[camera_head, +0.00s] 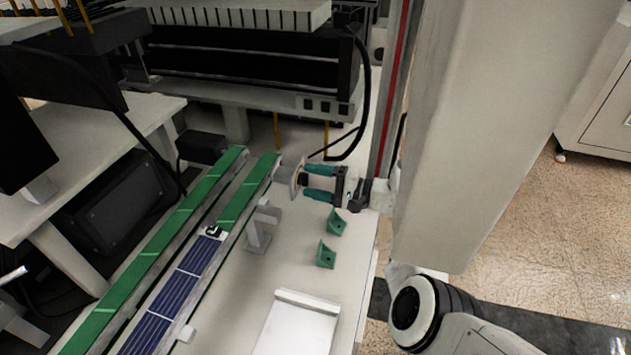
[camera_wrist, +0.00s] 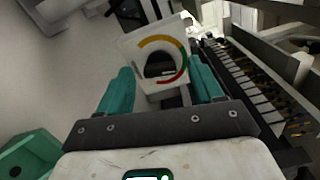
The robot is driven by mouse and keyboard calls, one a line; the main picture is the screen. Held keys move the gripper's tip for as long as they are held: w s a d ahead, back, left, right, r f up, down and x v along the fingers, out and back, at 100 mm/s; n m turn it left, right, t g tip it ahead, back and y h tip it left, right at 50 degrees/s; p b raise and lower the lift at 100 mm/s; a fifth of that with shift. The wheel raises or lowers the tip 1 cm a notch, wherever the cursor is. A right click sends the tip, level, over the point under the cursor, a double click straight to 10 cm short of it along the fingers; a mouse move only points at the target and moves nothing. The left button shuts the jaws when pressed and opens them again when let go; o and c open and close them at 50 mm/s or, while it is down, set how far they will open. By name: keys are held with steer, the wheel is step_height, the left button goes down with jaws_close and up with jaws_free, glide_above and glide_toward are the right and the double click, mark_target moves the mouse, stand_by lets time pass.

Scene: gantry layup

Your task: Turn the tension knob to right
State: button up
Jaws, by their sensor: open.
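The tension knob's white dial plate (camera_wrist: 135,48) is in the upper middle of the wrist view. It carries a yellow, red and green arc around a dark centre. In the head view the knob (camera_head: 288,179) is a pale disc at the end of the green-striped conveyor. My gripper (camera_head: 307,181) has teal fingers and is open, pointing left at the disc. In the wrist view my gripper (camera_wrist: 161,74) has one finger on each side of the dial's lower part. I cannot tell whether the fingers touch it.
Two green brackets (camera_head: 326,254) stand on the white table near my gripper. A grey stand (camera_head: 261,228) is just below the knob. Blue solar cells (camera_head: 180,287) lie along the conveyor. A white tray (camera_head: 298,325) is at the front. A black cable (camera_head: 362,100) hangs behind.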

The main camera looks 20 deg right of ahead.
steer(key=p+v, duration=0.1)
steer(key=v, duration=0.9)
steer(key=shift+s+d, duration=0.25)
steer(key=shift+d, duration=0.05)
steer(key=shift+f, duration=0.1)
